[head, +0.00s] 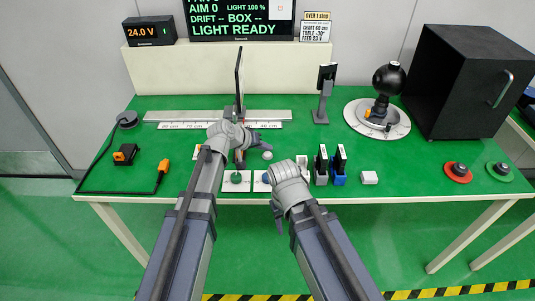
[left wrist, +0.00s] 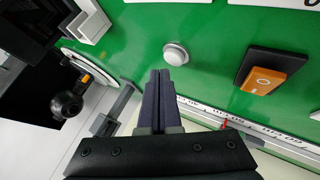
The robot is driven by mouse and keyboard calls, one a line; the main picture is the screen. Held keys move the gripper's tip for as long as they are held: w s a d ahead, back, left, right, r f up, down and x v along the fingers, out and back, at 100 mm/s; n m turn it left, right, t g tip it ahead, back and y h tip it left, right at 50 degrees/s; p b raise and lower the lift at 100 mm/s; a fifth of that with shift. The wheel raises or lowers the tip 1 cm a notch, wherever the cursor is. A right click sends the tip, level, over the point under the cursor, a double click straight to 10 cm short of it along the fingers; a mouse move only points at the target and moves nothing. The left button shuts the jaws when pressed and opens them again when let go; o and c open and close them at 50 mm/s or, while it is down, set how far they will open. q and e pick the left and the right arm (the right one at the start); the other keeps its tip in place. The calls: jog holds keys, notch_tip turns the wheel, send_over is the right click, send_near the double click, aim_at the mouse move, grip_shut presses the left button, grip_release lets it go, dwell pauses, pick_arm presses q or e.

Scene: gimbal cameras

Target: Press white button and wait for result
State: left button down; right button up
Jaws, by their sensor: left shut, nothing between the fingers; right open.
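The white button (head: 267,155) is a small round dome on the green table, just right of my left gripper (head: 242,158) in the head view. In the left wrist view the white button (left wrist: 175,54) sits just beyond the fingertips of my left gripper (left wrist: 160,74). Those fingers are shut with nothing between them, and a gap shows between them and the button in the picture. My right gripper (head: 279,212) is open and low near the table's front edge; its fingers are partly hidden. The display screen (head: 240,22) at the back reads "LIGHT READY".
A ruled rail (head: 180,115) with an upright dark plate (head: 239,75) lies behind my left gripper. An orange switch (left wrist: 263,80) is beside the button. A black ball device (head: 388,78) and a black box (head: 455,85) stand right.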

aim_at(265, 156)
pick_arm(q)
jog(key=shift+f, duration=0.1)
jog(key=shift+f+b, duration=0.35)
jog(key=shift+b, duration=0.1)
jog(key=shift+f+b, duration=0.4)
dwell(0.6)
jog(key=shift+r, duration=0.1)
jog(key=shift+r+p, duration=0.75)
jog(key=shift+p, duration=0.1)
jog(key=shift+r, duration=0.1)
notch_tip(265, 156, up, 5)
jog(key=p, duration=0.5)
